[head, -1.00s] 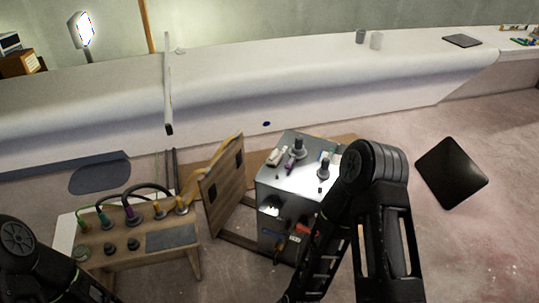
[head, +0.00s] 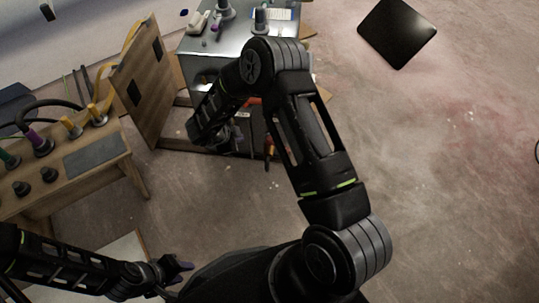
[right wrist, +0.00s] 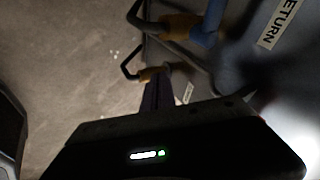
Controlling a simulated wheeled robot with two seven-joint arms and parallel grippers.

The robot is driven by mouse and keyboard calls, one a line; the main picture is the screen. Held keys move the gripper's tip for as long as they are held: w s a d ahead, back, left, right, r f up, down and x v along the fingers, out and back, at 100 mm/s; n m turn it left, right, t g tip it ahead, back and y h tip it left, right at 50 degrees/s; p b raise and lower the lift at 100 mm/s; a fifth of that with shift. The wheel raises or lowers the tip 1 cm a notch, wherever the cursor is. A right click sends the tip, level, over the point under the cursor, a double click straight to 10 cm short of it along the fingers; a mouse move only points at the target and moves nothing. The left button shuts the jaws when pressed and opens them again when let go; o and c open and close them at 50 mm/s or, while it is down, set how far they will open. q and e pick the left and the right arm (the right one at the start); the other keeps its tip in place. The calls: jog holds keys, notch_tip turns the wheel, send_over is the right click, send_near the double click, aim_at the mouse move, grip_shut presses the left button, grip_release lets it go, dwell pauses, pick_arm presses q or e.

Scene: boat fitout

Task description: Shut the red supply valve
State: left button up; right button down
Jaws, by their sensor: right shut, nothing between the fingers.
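The metal cabinet (head: 205,42) stands at upper centre in the head view, largely behind my right arm. A small red part (head: 253,101) shows at its lower front beside that arm; I cannot tell whether it is the supply valve. My right gripper (head: 226,143) is low by the cabinet front, mostly dark. In the right wrist view its purple fingers (right wrist: 158,94) are shut and empty, close to a brass fitting (right wrist: 150,74) on a bent pipe. A blue handle (right wrist: 208,28) is beside a RETURN label (right wrist: 278,22). My left gripper (head: 180,267) is at lower left, away from the cabinet.
A wooden bench (head: 110,170) with plugs and cables is at left. An upright wooden board (head: 150,85) stands between it and the cabinet. A red-orange handled object (head: 268,147) is by my right arm.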

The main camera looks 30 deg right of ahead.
pick_arm(q)
jog(key=shift+w+f, duration=0.15)
jog(key=shift+w, duration=0.35)
pick_arm(e)
jog(key=s+m+g, duration=0.1)
jog(key=m, duration=0.1)
jog(key=s+r+m+g, duration=0.1)
jog(key=s+m+g, duration=0.1)
jog(key=m, duration=0.1)
jog(key=s+d+r+m+g, duration=0.1)
jog(key=s+m+g, duration=0.1)
jog(key=m, duration=0.1)
jog(key=shift+d+r, duration=0.1)
